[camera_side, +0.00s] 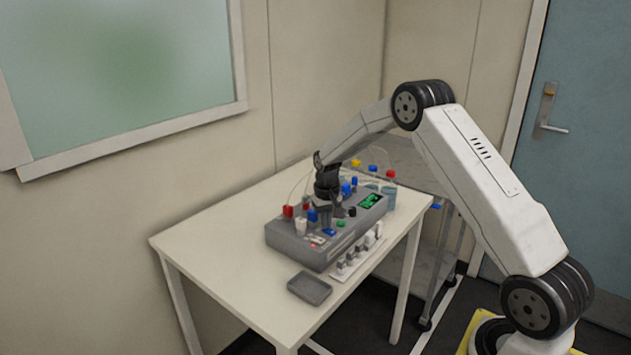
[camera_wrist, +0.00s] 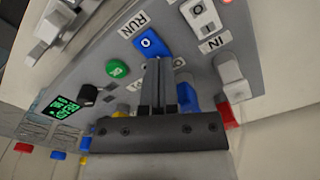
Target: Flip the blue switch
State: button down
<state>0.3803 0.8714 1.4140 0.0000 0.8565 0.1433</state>
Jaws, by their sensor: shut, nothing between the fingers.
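The blue switch (camera_wrist: 148,43) is a rocker marked with a white O, beside a RUN label, on the grey bioreactor panel. In the side view the blue switch (camera_side: 329,232) is near the panel's front edge. My gripper (camera_wrist: 158,62) is shut and empty. Its fingertips are right at the lower edge of the blue switch in the wrist view; I cannot tell whether they touch it. In the side view my gripper (camera_side: 326,204) points down over the device and its tips are partly hidden among the bottles.
A green button (camera_wrist: 117,69), black knob (camera_wrist: 88,94) and green display (camera_wrist: 61,108) are close by. A white rocker switch (camera_wrist: 201,14) sits across from them. Blue- and red-capped bottles crowd the gripper. A grey tray (camera_side: 309,288) lies in front; the table's left side (camera_side: 215,235) is clear.

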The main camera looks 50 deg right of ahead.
jog(key=shift+f, duration=0.35)
jog(key=shift+r, duration=0.1)
dwell(0.3)
jog(key=shift+r, duration=3.45)
jog(key=shift+s+a+r, duration=0.1)
jog(key=shift+a, duration=0.3)
jog(key=s+a+n+t, duration=0.2)
jog(key=s+a+n, duration=0.4)
jog(key=s+a, duration=1.3)
jog(key=s, duration=0.2)
jog(key=shift+s+r+t, duration=0.25)
jog(key=shift+s+t, duration=0.05)
jog(key=shift+s, duration=0.05)
